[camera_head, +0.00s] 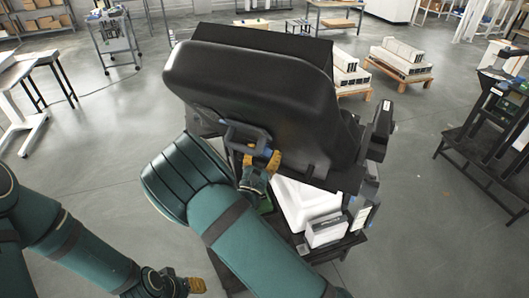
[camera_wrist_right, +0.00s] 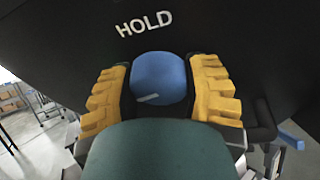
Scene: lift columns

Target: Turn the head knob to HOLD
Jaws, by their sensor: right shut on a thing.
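The black head (camera_head: 250,95) is a large tilted housing in the middle of the head view. Its round blue knob (camera_wrist_right: 158,72) shows clearly in the right wrist view. A white line marks the knob's lower left. The white word HOLD (camera_wrist_right: 145,24) is on the dark surface above the knob, and the line does not point at it. My right gripper (camera_head: 262,165) is shut on the knob, one yellow finger on each side. My left gripper (camera_head: 188,286) is low in the head view, away from the head; its finger gap is unclear.
A grey handle (camera_head: 246,134) is on the head's near side, close to my right gripper. White boxes (camera_head: 325,230) sit on the stand beneath the head. A dark bench (camera_head: 480,150) stands at the right, and a cart (camera_head: 113,40) stands back left.

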